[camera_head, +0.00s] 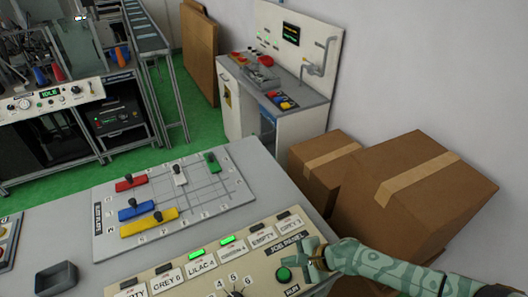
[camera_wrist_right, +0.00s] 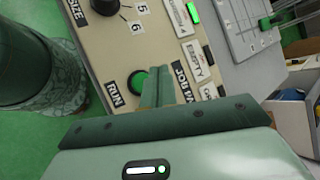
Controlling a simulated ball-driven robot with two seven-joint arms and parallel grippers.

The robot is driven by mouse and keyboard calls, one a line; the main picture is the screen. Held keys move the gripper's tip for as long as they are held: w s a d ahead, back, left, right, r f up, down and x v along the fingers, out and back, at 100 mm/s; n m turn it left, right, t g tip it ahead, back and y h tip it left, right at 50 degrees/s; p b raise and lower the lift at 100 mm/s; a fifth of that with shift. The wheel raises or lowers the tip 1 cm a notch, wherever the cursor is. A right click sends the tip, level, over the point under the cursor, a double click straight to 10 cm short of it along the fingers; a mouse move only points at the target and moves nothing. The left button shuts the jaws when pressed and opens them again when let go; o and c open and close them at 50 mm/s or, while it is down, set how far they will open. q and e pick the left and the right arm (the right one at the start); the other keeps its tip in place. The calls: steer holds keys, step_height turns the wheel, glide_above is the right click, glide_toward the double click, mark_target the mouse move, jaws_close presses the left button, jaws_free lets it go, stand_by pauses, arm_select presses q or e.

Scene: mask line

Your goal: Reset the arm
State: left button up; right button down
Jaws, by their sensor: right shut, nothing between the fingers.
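My right gripper (camera_head: 312,258) is at the right end of the job panel (camera_head: 262,262) in the head view, close to the green RUN button (camera_head: 284,275). In the right wrist view its fingers (camera_wrist_right: 158,88) are together and empty, over the panel beside the RUN button (camera_wrist_right: 139,84); I cannot tell whether they touch the panel. My right arm (camera_head: 385,268) comes in from the lower right. My left gripper is not in view.
A slider board (camera_head: 225,200) with coloured handles lies behind the panel. Cardboard boxes (camera_head: 440,185) stand to the right, near my right arm. A sink cabinet (camera_head: 290,125) and a machine line (camera_head: 60,95) stand farther back on green floor. A dark tray (camera_head: 56,279) sits at lower left.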

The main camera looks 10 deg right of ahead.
steer(key=s+a+r+n+h, duration=0.1)
steer(key=s+a+r+n, duration=0.6)
steer(key=n, duration=0.7)
steer(key=s+d+r+n+t+h, duration=0.1)
steer(key=s+d+r+n+h, duration=0.2)
steer(key=d, duration=0.5)
steer(key=s+d+r+n+t+h, duration=0.1)
steer(key=d+r+n+h, duration=0.1)
steer(key=d+r+h, duration=0.45)
steer(key=s+d+r+n+t+h, duration=0.1)
steer(key=s+d+n+h, duration=0.2)
steer(key=d, duration=0.7)
steer(key=s+a+f+g+y+b, duration=0.1)
steer(key=a+f+g+y+b, duration=0.15)
steer(key=f, duration=1.35)
steer(key=s+a+f+g+y+b, duration=0.15)
steer(key=f+b, duration=0.25)
steer(key=f, duration=1.2)
steer(key=s+f+m+g+y+b, duration=0.1)
steer(key=s+f+b, duration=0.5)
steer(key=s+f, duration=1.5)
step_height(320, 180, down, 2)
steer(key=a+m+g, duration=0.1)
steer(key=m, duration=0.1)
steer(key=shift+f+m, duration=0.25)
steer(key=shift+m, duration=0.15)
steer(key=shift+g, duration=0.3)
